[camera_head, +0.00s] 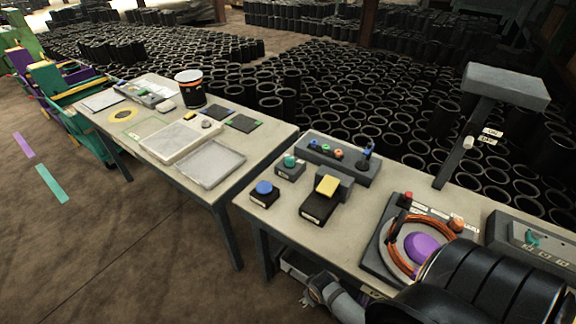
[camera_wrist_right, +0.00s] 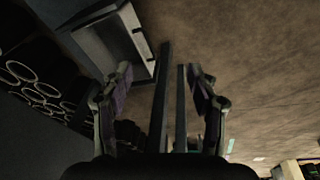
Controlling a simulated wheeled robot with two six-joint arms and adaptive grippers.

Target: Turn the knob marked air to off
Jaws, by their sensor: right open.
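A teal knob (camera_head: 533,238) sits on a grey box (camera_head: 503,230) at the right end of the near table. A pale knob (camera_head: 468,142) sits on a dark post (camera_head: 455,160) behind that table, beside two small white labels (camera_head: 490,135). I cannot read any marking, so I cannot tell which knob is marked air. My right gripper (camera_head: 312,291) is low at the near table's front edge, well left of both knobs. In the right wrist view its fingers (camera_wrist_right: 160,105) are apart with nothing held between them. My left gripper is not in view.
The near table (camera_head: 420,178) holds a blue-button box (camera_head: 264,192), a yellow-topped block (camera_head: 327,187) and an orange coil (camera_head: 400,255) around a purple disc (camera_head: 425,246). My black arm covers its front right corner. Open floor (camera_head: 130,240) lies left. Many black sleeves (camera_head: 350,110) stand behind.

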